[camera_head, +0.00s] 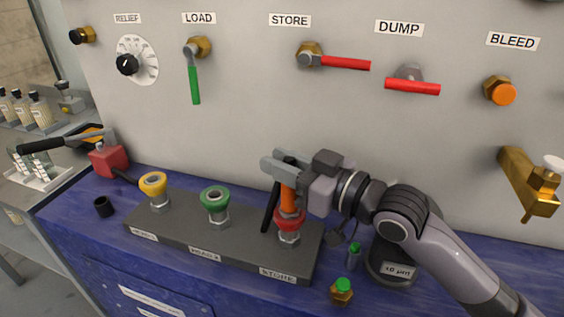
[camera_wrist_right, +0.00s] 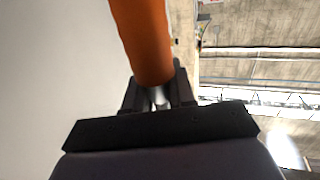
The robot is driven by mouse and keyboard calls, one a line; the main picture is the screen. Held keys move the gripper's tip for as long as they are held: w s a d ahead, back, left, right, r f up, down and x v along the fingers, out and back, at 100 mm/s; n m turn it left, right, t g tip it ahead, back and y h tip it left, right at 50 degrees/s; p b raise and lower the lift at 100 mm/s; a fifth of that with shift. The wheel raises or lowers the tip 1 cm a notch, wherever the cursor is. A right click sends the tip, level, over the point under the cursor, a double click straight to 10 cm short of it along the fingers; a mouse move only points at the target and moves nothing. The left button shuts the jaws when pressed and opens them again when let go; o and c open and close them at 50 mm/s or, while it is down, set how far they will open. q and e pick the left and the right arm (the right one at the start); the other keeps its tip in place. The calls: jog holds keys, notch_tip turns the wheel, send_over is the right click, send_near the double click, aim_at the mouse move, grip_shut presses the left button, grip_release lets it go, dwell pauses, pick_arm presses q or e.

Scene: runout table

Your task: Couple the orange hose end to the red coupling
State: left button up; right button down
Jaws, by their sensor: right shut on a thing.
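My right gripper (camera_head: 285,172) is shut on the orange hose end (camera_head: 288,198), which stands upright above the red coupling (camera_head: 289,217). The lower end of the hose end meets the red ring in the head view; I cannot tell whether it is seated in it. In the right wrist view the orange hose end (camera_wrist_right: 145,40) runs up from between the fingers (camera_wrist_right: 160,95). The red coupling sits at the right end of the dark block (camera_head: 245,250), above the STORE label. My left gripper is not in view.
A yellow coupling (camera_head: 153,185) and a green coupling (camera_head: 215,199) stand on the same block to the left. A black cup (camera_head: 103,207), a brass fitting with a green cap (camera_head: 341,292) and a dark round base (camera_head: 391,265) are on the blue bench. The valve panel (camera_head: 240,100) rises behind.

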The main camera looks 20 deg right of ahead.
jog(key=shift+f, duration=0.25)
jog(key=c, duration=0.9)
grip_release()
jog(key=shift+o, duration=0.2)
jog(key=shift+f, duration=0.1)
jog(key=shift+a+f, duration=0.1)
